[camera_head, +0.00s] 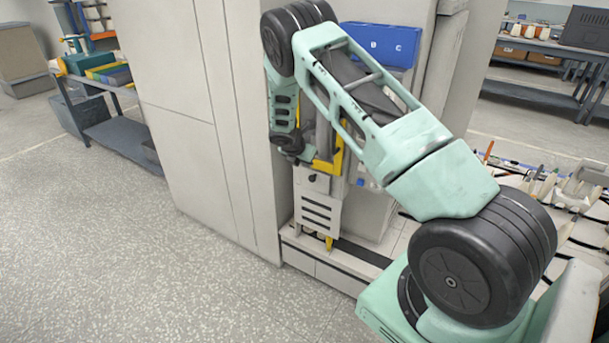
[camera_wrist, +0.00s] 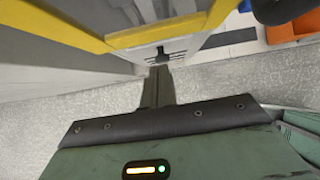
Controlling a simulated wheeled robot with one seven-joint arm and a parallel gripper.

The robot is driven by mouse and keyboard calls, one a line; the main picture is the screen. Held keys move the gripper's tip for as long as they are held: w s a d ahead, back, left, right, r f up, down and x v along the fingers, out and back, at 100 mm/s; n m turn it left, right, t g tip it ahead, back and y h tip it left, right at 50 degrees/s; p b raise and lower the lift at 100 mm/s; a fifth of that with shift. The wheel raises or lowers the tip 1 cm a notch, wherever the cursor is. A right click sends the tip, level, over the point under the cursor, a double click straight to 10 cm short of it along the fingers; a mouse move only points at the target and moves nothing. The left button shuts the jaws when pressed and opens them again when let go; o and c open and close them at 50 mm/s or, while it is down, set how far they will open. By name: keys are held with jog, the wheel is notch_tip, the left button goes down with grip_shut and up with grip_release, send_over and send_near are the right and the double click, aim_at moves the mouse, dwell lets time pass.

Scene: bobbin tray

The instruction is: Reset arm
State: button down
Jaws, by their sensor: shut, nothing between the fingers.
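My gripper (camera_wrist: 160,72) is shut and empty in the wrist view, its fingers together in one narrow dark bar. Past the fingertips is a pale panel with dark slots (camera_wrist: 167,57), below a yellow-edged frame (camera_wrist: 60,28). I cannot tell whether the fingers touch anything. In the head view my arm bends up and over, with its wrist end hanging in front of a machine with a yellow bracket (camera_head: 337,160). The fingers are hard to make out there.
A tall pale cabinet (camera_head: 185,90) stands left of my arm. A blue box (camera_head: 382,45) sits behind the arm. A shelf cart with coloured bins (camera_head: 120,140) is at the far left, and white bobbins (camera_head: 550,185) are at the right. Speckled floor (camera_head: 120,250) is open at front left.

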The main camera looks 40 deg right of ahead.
jog(key=s+a+r+m+y, duration=0.25)
jog(key=s+a+r, duration=0.2)
jog(key=a, duration=0.55)
jog(key=s+a+r+m+y, duration=0.1)
jog(key=s+a+r+m, duration=0.3)
jog(key=a, duration=0.7)
jog(key=s+a+r+m+y, duration=0.2)
jog(key=s+a+r, duration=0.3)
jog(key=a, duration=0.5)
jog(key=s+a+r+m, duration=0.1)
jog(key=s+a, duration=0.3)
jog(key=s, duration=0.4)
jog(key=s+a+r+m+g+y, duration=0.1)
jog(key=s+a+r, duration=0.3)
jog(key=s, duration=0.5)
jog(key=s+a+r+m+g, duration=0.1)
jog(key=s+a+r+m, duration=0.2)
jog(key=s, duration=0.6)
jog(key=shift+s+a+y, duration=0.15)
jog(key=shift+a+y, duration=0.2)
jog(key=shift+a, duration=0.25)
